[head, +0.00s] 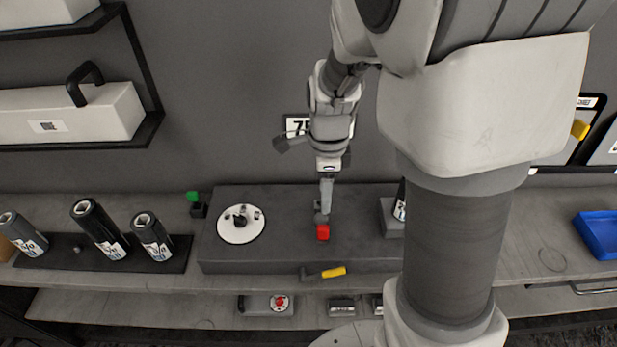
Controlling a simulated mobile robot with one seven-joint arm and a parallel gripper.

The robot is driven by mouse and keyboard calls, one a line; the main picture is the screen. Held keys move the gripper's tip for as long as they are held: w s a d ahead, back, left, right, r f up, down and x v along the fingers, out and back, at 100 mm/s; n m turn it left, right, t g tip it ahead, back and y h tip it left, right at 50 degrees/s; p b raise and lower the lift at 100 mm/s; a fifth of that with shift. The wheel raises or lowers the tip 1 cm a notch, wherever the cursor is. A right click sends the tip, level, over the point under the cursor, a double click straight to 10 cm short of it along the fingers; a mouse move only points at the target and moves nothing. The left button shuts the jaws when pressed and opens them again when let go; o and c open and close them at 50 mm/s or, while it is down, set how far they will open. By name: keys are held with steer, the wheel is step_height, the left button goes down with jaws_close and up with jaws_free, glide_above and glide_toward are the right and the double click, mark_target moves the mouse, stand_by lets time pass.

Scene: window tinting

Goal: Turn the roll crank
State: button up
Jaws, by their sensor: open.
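A crank with a yellow handle (333,272) sticks out low on the front face of a long dark grey block (270,255) on the bench. It looks like the roll crank. My gripper (326,205) hangs over the middle of the block, behind and above the crank, apart from it. Its jaws are open, though the gap barely shows from this side. A red knob (323,232) sits just in front of and below the fingertips. I cannot tell whether the fingers touch it. A white disc (241,224) with a dark hub lies on the block's left part.
Several dark rolls stand in a rack (60,263) at left. A small green-topped part (193,197) is behind the block's left end. A blue tray (600,232) lies at far right. A box with a red button (278,303) sits below. My arm hides the block's right end.

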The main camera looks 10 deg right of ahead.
mark_target(323, 227)
step_height(323, 227, down, 14)
steer(key=shift+r+b, duration=0.25)
steer(key=shift+b, duration=0.65)
steer(key=shift+c, duration=0.2)
jaws_close()
stand_by(0.6)
